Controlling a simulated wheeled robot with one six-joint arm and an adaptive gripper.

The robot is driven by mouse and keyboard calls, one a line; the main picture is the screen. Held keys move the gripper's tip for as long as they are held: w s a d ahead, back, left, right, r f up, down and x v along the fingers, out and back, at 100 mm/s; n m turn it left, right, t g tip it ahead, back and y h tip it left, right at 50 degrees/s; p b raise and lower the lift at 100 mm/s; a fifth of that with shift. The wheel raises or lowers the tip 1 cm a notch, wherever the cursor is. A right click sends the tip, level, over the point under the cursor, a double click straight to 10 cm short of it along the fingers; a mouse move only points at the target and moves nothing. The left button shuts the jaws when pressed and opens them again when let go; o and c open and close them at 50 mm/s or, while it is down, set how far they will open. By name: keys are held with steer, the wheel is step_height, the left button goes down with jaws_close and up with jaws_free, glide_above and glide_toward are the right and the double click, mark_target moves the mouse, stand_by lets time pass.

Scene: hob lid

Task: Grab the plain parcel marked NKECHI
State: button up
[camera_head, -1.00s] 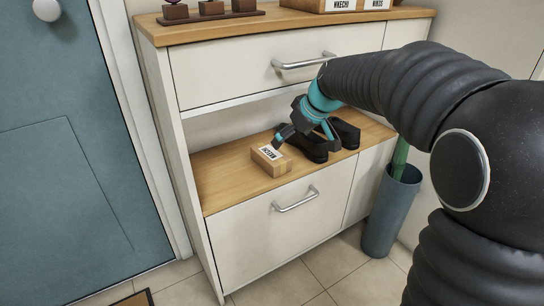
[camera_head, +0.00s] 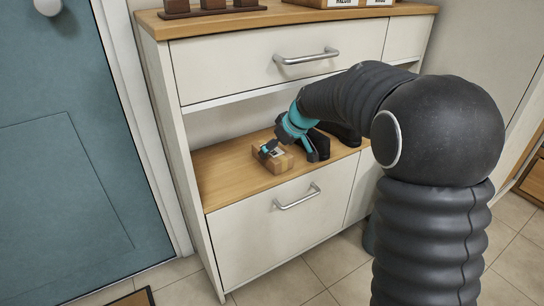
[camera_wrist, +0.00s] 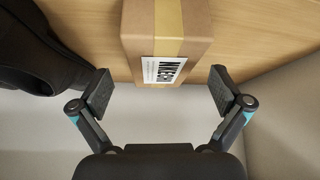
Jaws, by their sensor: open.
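The parcel (camera_head: 284,163) is a small brown carton on the wooden shelf of the white cabinet. In the wrist view the parcel (camera_wrist: 190,22) has a tan tape band and a white label reading NKECHI. My gripper (camera_wrist: 160,90) is open, with one finger on each side of the parcel's width. The parcel's labelled end lies between or just beyond the fingertips; I see no finger touching it. In the head view my gripper (camera_head: 290,152) is over the parcel and hides part of it.
Black shoes (camera_head: 344,132) stand right of the parcel on the shelf (camera_head: 225,175); one shows beside a finger in the wrist view (camera_wrist: 38,55). The cabinet top (camera_head: 230,20) holds dark blocks and a labelled wooden box (camera_head: 325,3). A blue door (camera_head: 50,160) is at left.

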mark_target(272, 152)
steer(key=x, duration=0.3)
steer(key=shift+w+a+f, duration=0.2)
steer(key=shift+f, duration=0.05)
steer(key=c, duration=1.3)
steer(key=shift+r, duration=0.1)
